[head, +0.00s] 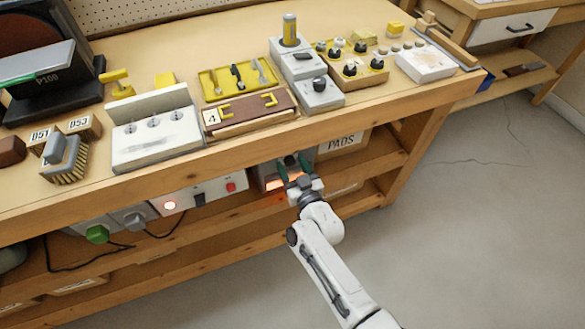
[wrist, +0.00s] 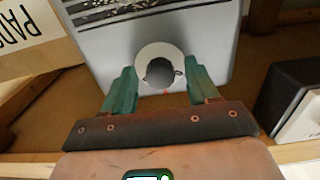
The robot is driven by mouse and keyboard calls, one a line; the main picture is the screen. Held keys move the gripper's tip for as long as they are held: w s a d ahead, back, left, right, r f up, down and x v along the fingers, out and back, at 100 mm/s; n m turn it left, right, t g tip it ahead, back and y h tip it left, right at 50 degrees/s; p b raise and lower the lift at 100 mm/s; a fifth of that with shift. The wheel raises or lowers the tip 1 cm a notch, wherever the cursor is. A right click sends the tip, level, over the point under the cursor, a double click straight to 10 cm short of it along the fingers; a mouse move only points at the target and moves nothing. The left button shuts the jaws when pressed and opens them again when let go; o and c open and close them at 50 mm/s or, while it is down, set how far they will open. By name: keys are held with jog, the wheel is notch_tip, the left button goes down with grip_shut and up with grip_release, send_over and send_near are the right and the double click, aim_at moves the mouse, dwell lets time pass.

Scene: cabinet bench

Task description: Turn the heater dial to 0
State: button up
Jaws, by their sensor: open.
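The heater is a grey box under the bench top, with an orange glow at its front (head: 272,184). In the wrist view its grey face (wrist: 108,50) carries a dial (wrist: 160,72), a dark round knob inside a pale ring. A small red mark shows at the ring's lower edge in that view. My gripper (wrist: 162,78) has green fingers, open, one on each side of the dial with visible gaps. In the head view my gripper (head: 292,167) is at the heater's front and hides much of it. The dial's numbers are not readable.
A box marked PADS (head: 342,143) is beside the heater. Open floor lies at the right.

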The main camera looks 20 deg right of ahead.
jog(key=c, duration=1)
jog(key=shift+c, duration=0.2)
jog(key=m, duration=0.5)
jog(key=shift+m+b, duration=0.4)
jog(key=m, duration=0.5)
jog(key=shift+m+b, duration=0.4)
jog(key=shift+m, duration=0.3)
